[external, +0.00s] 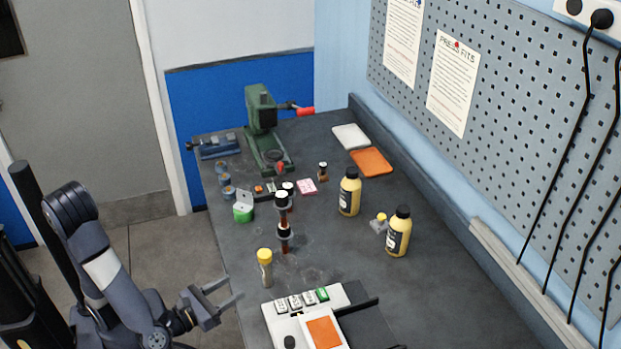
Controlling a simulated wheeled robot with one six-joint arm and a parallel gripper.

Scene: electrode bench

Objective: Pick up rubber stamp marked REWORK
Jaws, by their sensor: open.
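No lettering reading REWORK is legible at this size, so I cannot tell for certain which item is the rubber stamp. A dark holder (284,233) with white and reddish-brown parts, possibly stamps, stands near the middle of the bench. A small brown-and-black upright item (322,172), possibly a stamp, stands farther back beside a pink pad. My gripper (233,291) is open and empty at the bench's near left edge. It is apart from all of these items, to the front left of the dark holder.
A yellow-capped tube (264,268) stands between my gripper and the holder. A white device (287,311) with keys lies at the front. Two yellow bottles (349,192) (398,233) stand to the right. A green press (264,130) stands at the back. The right front bench is clear.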

